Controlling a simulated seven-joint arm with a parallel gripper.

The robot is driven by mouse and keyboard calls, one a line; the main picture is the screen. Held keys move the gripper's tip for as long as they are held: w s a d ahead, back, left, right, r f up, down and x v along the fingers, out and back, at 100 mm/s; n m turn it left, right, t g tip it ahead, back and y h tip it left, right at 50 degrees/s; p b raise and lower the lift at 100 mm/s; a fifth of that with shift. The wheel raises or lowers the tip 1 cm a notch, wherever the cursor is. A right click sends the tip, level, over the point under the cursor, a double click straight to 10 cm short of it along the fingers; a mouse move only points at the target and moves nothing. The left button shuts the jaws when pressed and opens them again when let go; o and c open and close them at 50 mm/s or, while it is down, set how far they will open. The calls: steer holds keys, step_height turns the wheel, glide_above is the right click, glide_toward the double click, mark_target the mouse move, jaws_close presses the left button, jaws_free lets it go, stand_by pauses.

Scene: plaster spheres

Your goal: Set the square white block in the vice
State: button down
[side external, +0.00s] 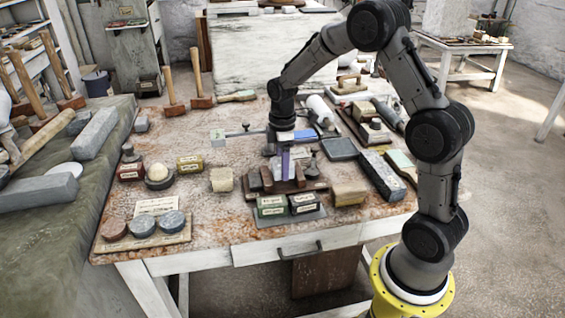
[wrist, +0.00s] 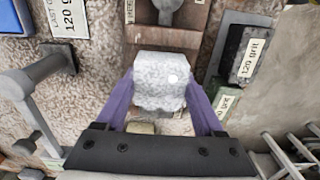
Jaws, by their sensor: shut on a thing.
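My gripper (wrist: 160,95) has two purple fingers, shut on the square white block (wrist: 160,82), a pale speckled block seen from above between them in the wrist view. In the side view my gripper (side external: 285,162) points down at the vice (side external: 315,184), a low reddish-brown wooden fixture near the table's front. The block is hard to make out there, behind or between the fingers. In the wrist view a brown wooden part with a grey metal piece (wrist: 172,12) lies just beyond the block. I cannot tell whether the block touches the vice.
Labelled grit blocks (side external: 271,206) stand in front of the vice. A long grey stone (side external: 381,175) lies farther right. A board with round pucks (side external: 143,228) sits at front left.

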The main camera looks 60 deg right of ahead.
steer(key=shift+f, duration=1.25)
jaws_free()
stand_by(0.4)
steer(key=shift+r, duration=2)
